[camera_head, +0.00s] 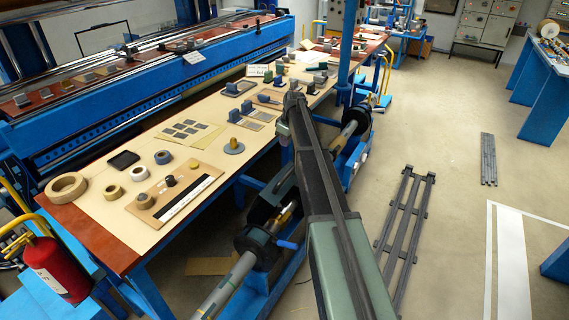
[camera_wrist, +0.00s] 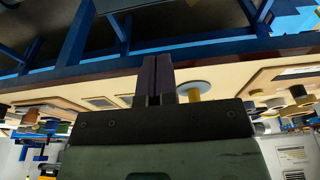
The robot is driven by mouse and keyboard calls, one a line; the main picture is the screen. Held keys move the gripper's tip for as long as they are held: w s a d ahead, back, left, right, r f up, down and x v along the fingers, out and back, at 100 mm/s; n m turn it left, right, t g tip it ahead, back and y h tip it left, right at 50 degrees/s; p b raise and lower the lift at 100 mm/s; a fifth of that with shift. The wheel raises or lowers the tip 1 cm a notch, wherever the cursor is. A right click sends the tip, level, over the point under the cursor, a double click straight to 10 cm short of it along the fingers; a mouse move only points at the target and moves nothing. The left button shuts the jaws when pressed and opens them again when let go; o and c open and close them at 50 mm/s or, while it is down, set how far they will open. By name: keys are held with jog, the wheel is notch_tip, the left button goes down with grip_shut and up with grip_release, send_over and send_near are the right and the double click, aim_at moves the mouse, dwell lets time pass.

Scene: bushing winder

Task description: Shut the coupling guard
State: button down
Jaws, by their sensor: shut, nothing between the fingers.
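My gripper (camera_head: 293,92) is at the far end of my outstretched arm, above the work table's right side. In the wrist view its two dark fingers (camera_wrist: 158,78) are together with nothing between them. Beside the table, a blue winder stand carries a grey shaft (camera_head: 228,287) with a round black housing (camera_head: 257,246) and a blue handle (camera_head: 287,245). I cannot tell for sure which part is the coupling guard, or how far open it is. My arm hides part of the stand. The gripper is apart from the black housing and the handle.
The table (camera_head: 105,215) holds tape rolls, a board and small blocks. A round grey disc with a yellow post (camera_head: 234,146) stands near its edge, also in the wrist view (camera_wrist: 193,90). A blue column (camera_head: 349,40) rises behind my gripper. Dark rails (camera_head: 405,225) lie on open floor at right.

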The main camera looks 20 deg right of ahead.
jog(key=b+x, duration=0.4)
jog(key=s+d+b+x, duration=0.1)
jog(key=b+x, duration=0.3)
jog(key=s+b+x, duration=0.1)
jog(key=b+x, duration=0.4)
jog(key=shift+d+f, duration=0.25)
jog(key=shift+f, duration=0.1)
jog(key=shift+s+d+f, duration=0.1)
jog(key=shift+s, duration=0.05)
